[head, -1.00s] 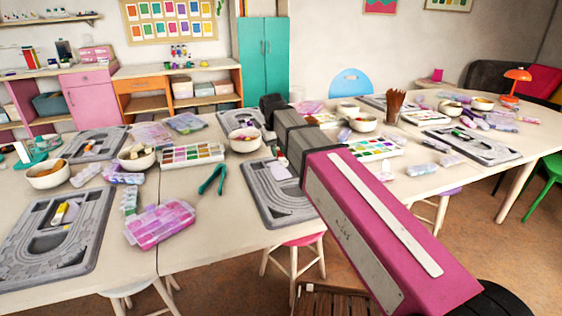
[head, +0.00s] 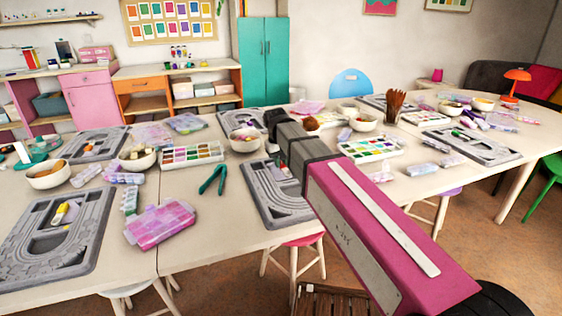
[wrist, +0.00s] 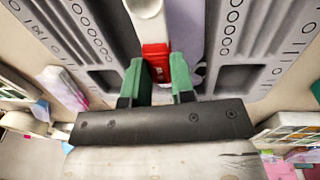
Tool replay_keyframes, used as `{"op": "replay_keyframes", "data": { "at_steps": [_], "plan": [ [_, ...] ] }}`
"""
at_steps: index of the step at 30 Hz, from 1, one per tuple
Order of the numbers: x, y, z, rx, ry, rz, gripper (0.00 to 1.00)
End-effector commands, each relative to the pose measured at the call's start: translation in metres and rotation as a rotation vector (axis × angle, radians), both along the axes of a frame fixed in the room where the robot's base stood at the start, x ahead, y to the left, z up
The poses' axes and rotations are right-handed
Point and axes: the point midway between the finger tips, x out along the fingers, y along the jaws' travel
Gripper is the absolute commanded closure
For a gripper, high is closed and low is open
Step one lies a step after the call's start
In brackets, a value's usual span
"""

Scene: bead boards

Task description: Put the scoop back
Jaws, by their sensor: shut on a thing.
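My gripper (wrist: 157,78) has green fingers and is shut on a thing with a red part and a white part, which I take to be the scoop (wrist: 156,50). The fingers grip its red part, and its white part runs up out of the top of the wrist view. Behind it is a grey bead board (wrist: 75,35) with grooves, hollows and printed marks. In the head view this board (head: 262,205) lies at the table's front edge, partly hidden by my arm. The gripper's fingers and the scoop are hidden there. I cannot tell whether the scoop touches the board.
Green pliers (head: 213,180) and a pink-lilac bead box (head: 160,226) lie left of the board. A white bead tray (head: 192,154) and a bowl (head: 245,142) stand behind. Another paint-coloured tray (head: 370,148) is to the right. Stools stand below the table edge.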

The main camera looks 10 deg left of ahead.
Motion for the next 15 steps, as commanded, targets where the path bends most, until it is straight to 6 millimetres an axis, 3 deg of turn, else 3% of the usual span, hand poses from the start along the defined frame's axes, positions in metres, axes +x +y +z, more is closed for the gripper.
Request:
{"op": "replay_keyframes", "data": {
  "at_steps": [4, 5, 6, 15],
  "plan": [
    [-0.0001, -0.0001, -0.0042, 0.000, 0.000, 0.000, 0.98],
    [0.0000, 0.0000, -0.0038, 0.000, 0.000, 0.000, 0.67],
    [0.0000, 0.0001, -0.0036, 0.000, 0.000, 0.000, 0.54],
    [0.0000, 0.0001, -0.0028, 0.000, 0.000, 0.000, 0.51]
  ]
}}
